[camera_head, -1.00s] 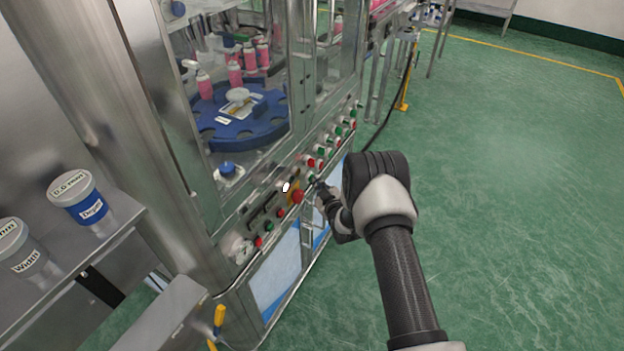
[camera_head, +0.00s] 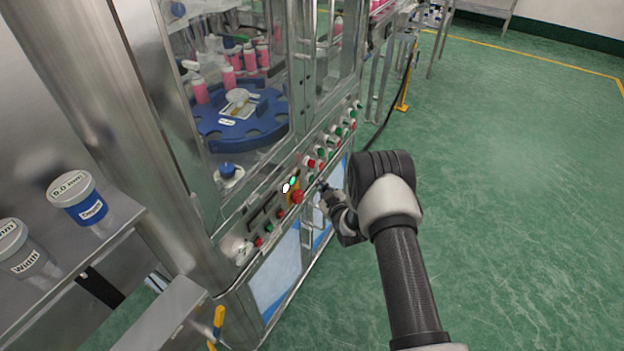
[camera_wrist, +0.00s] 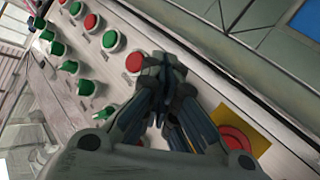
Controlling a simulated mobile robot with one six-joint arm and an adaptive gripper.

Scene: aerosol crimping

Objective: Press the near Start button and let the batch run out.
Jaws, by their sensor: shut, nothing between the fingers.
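The control panel (camera_head: 283,196) runs along the front of the crimping machine with red and green buttons. A green light (camera_head: 293,181) glows on it, just above the red mushroom button (camera_head: 297,197), which sits on a yellow plate. My gripper (camera_head: 322,187) is shut and empty, close in front of the panel, right of the mushroom button. In the wrist view the shut fingertips (camera_wrist: 165,66) are beside a red button (camera_wrist: 135,62), with a green button (camera_wrist: 110,40) beyond. The glowing light is not seen there. Which button is the near Start cannot be read.
Behind the glass, pink bottles (camera_head: 229,77) stand at a blue carousel (camera_head: 240,120). Labelled tubs (camera_head: 77,198) stand on a metal shelf at the left. A yellow handle (camera_head: 218,318) sticks out at the lower left. Green floor on the right is clear.

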